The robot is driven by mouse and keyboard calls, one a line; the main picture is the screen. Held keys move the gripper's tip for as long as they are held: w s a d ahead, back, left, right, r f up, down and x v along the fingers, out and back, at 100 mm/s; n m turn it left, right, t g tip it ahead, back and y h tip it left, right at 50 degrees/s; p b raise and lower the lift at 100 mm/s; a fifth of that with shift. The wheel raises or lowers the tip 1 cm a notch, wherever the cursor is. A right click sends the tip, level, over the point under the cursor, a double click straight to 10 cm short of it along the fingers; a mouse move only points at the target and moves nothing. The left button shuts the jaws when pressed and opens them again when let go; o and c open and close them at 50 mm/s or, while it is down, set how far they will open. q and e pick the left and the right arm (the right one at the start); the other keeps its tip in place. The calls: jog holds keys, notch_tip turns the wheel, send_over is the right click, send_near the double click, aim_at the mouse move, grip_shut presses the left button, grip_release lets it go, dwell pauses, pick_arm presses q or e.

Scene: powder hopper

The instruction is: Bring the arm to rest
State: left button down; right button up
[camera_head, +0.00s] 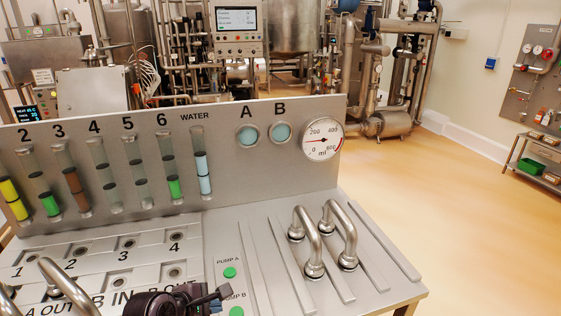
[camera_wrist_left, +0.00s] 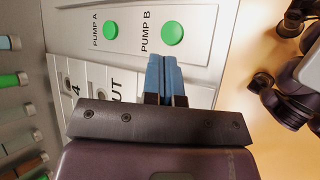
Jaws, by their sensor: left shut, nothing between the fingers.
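My left gripper (camera_head: 220,294) shows at the bottom of the head view, over the front of the grey panel's sloping deck (camera_head: 225,220). It is close to the green PUMP B button (camera_head: 236,312). In the left wrist view its two blue fingers (camera_wrist_left: 166,75) are together with nothing between them. They point towards the PUMP B button (camera_wrist_left: 173,33), and the PUMP A button (camera_wrist_left: 111,31) is beside it. I cannot tell whether the fingertips touch the panel.
Two bent metal pipes (camera_head: 308,240) (camera_head: 340,233) stand up from the deck's right side. Another bent pipe (camera_head: 65,285) rises at the lower left. The upright panel bears sight tubes, lights A and B and a round gauge (camera_head: 322,139). Open floor (camera_head: 470,220) lies to the right.

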pick_arm(q)
jog(key=s+a+f+m, duration=0.1)
jog(key=s+m, duration=0.1)
jog(key=s+a+m+y, duration=0.1)
jog(key=s+a+m, duration=0.1)
jog(key=s+a+f+m+g+y, duration=0.1)
jog(key=s+a, duration=0.1)
jog(key=shift+s+f+m, duration=0.25)
jog(key=shift+f+m, duration=0.1)
jog(key=shift+m, duration=0.05)
jog(key=s+a+m+g+y, duration=0.1)
jog(key=s+a+m+y, duration=0.1)
jog(key=s+a+m, duration=0.4)
jog(key=s+a+m+g+y, duration=0.2)
jog(key=s+m, duration=0.5)
jog(key=s, duration=0.4)
jog(key=w+f+t+b, duration=0.3)
jog(key=w+f+t, duration=0.4)
jog(key=f, duration=0.5)
jog(key=shift+w+f+m+t, duration=0.25)
jog(key=shift+f+m+t, duration=0.15)
jog(key=shift+t, duration=0.3)
pick_arm(e)
jog(key=shift+x, duration=1.2)
jog(key=shift+a, duration=0.1)
